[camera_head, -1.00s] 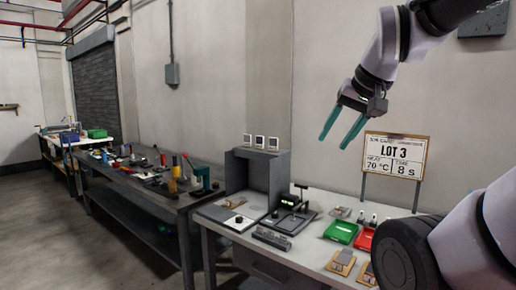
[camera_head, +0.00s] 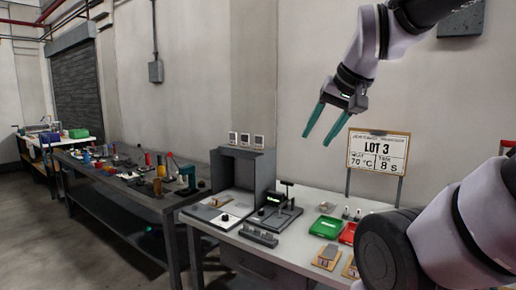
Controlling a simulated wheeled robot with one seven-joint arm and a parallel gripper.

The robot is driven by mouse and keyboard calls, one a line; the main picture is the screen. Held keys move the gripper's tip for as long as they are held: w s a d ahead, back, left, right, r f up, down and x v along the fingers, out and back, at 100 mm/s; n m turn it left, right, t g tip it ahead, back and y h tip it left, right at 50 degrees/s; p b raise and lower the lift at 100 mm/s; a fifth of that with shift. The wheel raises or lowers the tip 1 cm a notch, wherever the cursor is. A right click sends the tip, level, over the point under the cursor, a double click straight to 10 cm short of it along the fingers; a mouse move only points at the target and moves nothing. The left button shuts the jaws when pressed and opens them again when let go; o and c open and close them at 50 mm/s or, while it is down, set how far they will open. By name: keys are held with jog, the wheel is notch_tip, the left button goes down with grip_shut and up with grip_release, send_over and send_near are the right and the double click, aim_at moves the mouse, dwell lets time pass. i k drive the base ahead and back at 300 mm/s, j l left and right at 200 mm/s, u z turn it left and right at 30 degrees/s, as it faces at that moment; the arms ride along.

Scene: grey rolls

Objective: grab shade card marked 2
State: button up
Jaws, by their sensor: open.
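Three small pale cards stand in a row on top of an open-fronted grey box: a left card (camera_head: 233,138), a middle card (camera_head: 246,139) and a right card (camera_head: 259,141). They may be the shade cards, but their marks are too small to read, so I cannot tell which is marked 2. The grey box (camera_head: 262,172) stands on the near light-topped bench (camera_head: 290,252). My gripper (camera_head: 317,140) has two teal fingers, spread apart and empty. It points down and left, in the air to the right of the cards.
A LOT 3 sign (camera_head: 378,153) stands at the bench's back. A black press (camera_head: 276,212), green tray (camera_head: 326,227) and red tray (camera_head: 348,233) sit on the bench. A dark bench (camera_head: 125,190) with tools is at the left. My arm hides the bench's right end.

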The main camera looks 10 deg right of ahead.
aim_at(259, 140)
jog(key=i+j+z, duration=0.1)
jog(key=i+j, duration=0.3)
jog(key=i+j+z, duration=0.1)
jog(key=i+j, duration=0.25)
jog(key=j, duration=0.15)
jog(key=i+j, duration=0.35)
jog(key=j, duration=0.15)
jog(key=i+j+z, duration=0.15)
jog(key=i+j, duration=0.2)
jog(key=j, duration=0.15)
